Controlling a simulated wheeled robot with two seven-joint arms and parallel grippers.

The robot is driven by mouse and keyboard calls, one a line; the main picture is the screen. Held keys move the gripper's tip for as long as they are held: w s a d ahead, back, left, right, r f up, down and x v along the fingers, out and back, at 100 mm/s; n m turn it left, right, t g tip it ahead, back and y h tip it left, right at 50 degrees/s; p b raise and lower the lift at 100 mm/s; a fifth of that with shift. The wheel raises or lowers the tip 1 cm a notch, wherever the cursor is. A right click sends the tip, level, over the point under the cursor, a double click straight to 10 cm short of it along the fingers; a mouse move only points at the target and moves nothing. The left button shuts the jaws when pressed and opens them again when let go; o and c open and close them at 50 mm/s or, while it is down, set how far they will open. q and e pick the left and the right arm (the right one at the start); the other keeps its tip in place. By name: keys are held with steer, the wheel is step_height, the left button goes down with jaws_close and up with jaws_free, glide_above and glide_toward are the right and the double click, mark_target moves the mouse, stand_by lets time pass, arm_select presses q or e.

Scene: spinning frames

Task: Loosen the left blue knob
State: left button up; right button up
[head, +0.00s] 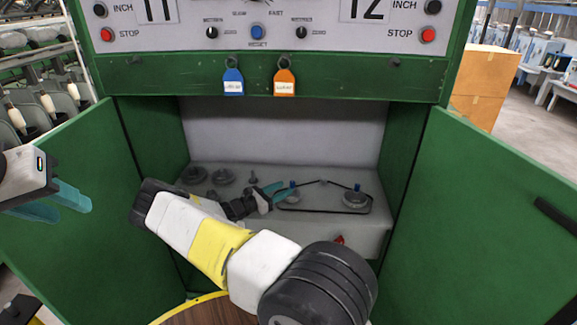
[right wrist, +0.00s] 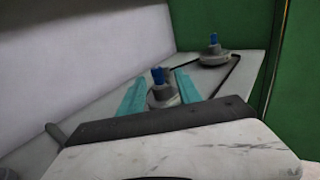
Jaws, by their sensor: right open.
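The left blue knob (head: 292,184) sits on top of a grey pulley on the shelf inside the green cabinet. It also shows in the right wrist view (right wrist: 158,75), between the two teal fingers. My right gripper (head: 276,190) is open, its fingers on either side of the left knob's pulley; whether they touch is not clear. The right blue knob (head: 357,187) stands on another pulley (head: 355,200) to the right, and shows farther off in the right wrist view (right wrist: 213,38). My left gripper (head: 68,202) is at the far left, outside the cabinet, with its teal fingers apart and empty.
A dark belt (head: 322,181) runs around the two pulleys. Loose grey pulleys (head: 222,177) lie on the shelf at left. Open green doors (head: 490,210) flank the cabinet. A blue tag (head: 233,82) and an orange tag (head: 284,82) hang above the opening.

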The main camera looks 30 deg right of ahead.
steer(key=shift+w+d+f+n+t, duration=0.3)
steer(key=shift+w+d+n, duration=0.1)
steer(key=shift+d, duration=0.2)
steer(key=x, duration=0.7)
steer(key=shift+d, duration=0.3)
jaws_close()
